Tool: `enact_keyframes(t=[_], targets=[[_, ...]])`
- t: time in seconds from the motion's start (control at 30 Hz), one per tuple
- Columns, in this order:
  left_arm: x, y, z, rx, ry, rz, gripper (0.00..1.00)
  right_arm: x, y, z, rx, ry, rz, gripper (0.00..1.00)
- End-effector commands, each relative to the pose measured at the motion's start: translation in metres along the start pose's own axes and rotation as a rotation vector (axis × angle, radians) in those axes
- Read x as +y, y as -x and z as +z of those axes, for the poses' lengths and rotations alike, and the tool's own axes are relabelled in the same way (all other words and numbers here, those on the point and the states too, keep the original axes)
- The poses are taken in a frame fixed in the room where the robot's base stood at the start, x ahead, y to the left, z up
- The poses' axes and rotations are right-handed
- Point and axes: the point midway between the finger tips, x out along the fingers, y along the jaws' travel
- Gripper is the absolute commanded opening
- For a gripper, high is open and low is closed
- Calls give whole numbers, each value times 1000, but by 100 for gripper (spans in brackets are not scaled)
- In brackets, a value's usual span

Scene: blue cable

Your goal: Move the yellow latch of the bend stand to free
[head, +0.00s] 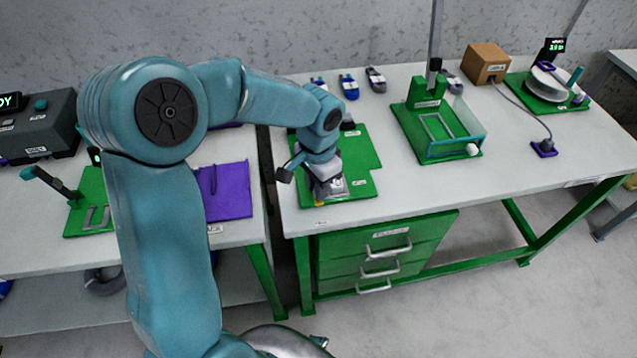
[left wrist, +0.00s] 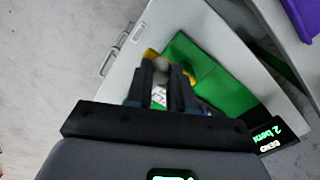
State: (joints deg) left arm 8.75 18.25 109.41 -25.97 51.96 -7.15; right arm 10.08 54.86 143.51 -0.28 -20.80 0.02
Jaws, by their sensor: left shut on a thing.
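The bend stand is a green plate (head: 362,152) on the right-hand bench, near its left end. It also shows in the left wrist view (left wrist: 208,66). My left gripper (head: 327,188) reaches down over the front of this plate. In the left wrist view its two dark fingers (left wrist: 161,78) close around a pale grey knob. The yellow latch (left wrist: 152,54) shows as a small yellow piece beside and behind the fingers. The fingers hide much of it, so its exact setting cannot be told. My right gripper is not in view.
A green stand with a clear-sided tray (head: 455,143) is to the right on the same bench. Connectors (head: 349,86) lie along the back. A brown box (head: 485,63) and a reel (head: 548,82) are farther right. A purple plate (head: 226,190) lies on the left bench.

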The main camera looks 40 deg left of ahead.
Motion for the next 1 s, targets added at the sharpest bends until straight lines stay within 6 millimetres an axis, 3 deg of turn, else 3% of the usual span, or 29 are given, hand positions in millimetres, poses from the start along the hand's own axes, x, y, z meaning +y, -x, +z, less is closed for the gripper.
enact_keyframes(t=[0.27,0.3,0.37,0.73,0.87,1.0], targets=[[0,0,0,1,-2,-2,0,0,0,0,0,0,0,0],[0,0,0,1,-2,-2,32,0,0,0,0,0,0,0],[0,0,0,0,-2,-1,48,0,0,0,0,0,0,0],[0,7,0,2,0,-2,48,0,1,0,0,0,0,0],[-1,29,-1,5,0,-3,48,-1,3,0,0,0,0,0],[-1,67,-1,7,0,-4,48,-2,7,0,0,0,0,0]])
